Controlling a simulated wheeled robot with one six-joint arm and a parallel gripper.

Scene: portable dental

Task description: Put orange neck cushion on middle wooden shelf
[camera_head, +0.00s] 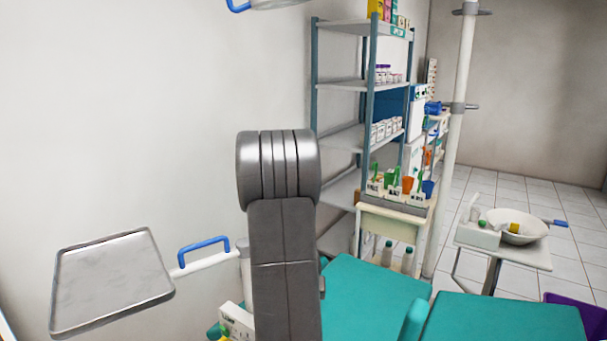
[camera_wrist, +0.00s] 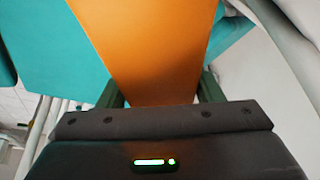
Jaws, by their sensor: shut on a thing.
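The orange neck cushion (camera_wrist: 150,45) fills the middle of the wrist view. My gripper (camera_wrist: 160,92) is shut on it, with one dark green finger at each side of its near end. The far end of the cushion runs out of the top of the picture. In the head view my own grey arm stands in the middle, and the gripper and cushion do not show. A shelf unit (camera_head: 368,75) with blue-grey posts and several pale boards stands against the back wall. Its boards look grey, and I cannot make out a plainly wooden shelf.
Teal dental chair pads (camera_head: 500,318) lie at the front right. A metal tray (camera_head: 113,282) is at the left beside a blue handle (camera_head: 200,245). A cart (camera_head: 392,222) with cups stands before the shelves. A white basin (camera_head: 516,228) and pole (camera_head: 460,120) are on the right.

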